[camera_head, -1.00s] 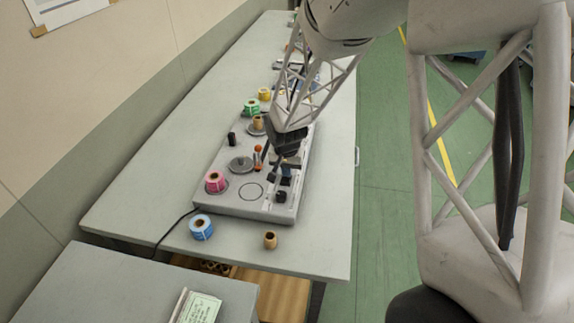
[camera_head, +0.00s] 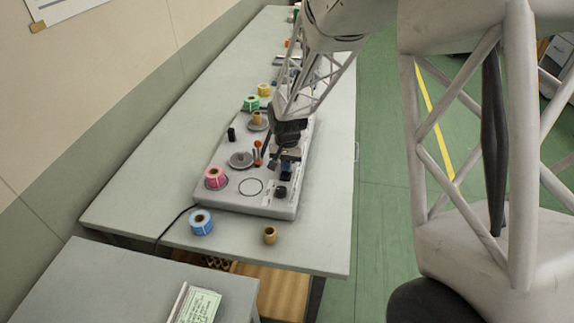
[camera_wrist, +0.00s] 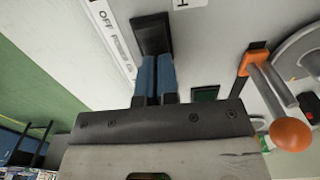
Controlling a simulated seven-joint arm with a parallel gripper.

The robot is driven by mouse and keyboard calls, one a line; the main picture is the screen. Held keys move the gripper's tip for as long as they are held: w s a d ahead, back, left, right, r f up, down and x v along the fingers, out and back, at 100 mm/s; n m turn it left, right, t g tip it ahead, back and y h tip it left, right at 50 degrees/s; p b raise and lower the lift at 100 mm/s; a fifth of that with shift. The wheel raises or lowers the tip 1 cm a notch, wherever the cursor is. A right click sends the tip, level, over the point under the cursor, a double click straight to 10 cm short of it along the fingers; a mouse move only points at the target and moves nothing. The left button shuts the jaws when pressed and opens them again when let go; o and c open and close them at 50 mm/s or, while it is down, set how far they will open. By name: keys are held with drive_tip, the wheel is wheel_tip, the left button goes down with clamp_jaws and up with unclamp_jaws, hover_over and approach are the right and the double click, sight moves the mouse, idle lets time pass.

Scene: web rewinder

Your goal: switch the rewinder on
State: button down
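The rewinder (camera_head: 225,198) is a long grey machine on the table. Its black switch (camera_wrist: 152,35) sits on the top panel near the front right corner, beside a strip lettered OFF, and also shows in the head view (camera_head: 281,190). My gripper (camera_wrist: 154,62) has two blue fingers pressed side by side with nothing visible between them. The fingertips overlap the switch's near edge in the wrist view; I cannot tell if they touch it. In the head view my gripper (camera_head: 286,176) is low over the panel, just behind the switch.
An orange-knobbed lever (camera_wrist: 290,135) stands right of my gripper in the wrist view. A pink roll (camera_head: 215,177) is on the rewinder's left. A blue roll (camera_head: 201,222) and a tan core (camera_head: 270,235) are on the table in front.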

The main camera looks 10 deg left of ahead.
drive_tip(key=shift+s+d+f, duration=0.15)
drive_tip(key=shift+s+f, duration=0.05)
drive_tip(key=shift+f, duration=0.25)
drive_tip(key=shift+s+d+f, duration=0.1)
drive_tip(key=shift+s+f, duration=0.05)
drive_tip(key=shift+f, duration=0.25)
drive_tip(key=shift+s, duration=0.25)
drive_tip(key=shift+s+r, duration=0.25)
drive_tip(key=shift+s, duration=0.3)
drive_tip(key=shift+r, duration=0.1)
wheel_tip(320, 180, up, 15)
drive_tip(key=w, duration=0.1)
drive_tip(key=shift+a, duration=0.25)
idle(0.3)
drive_tip(key=shift+d, duration=0.1)
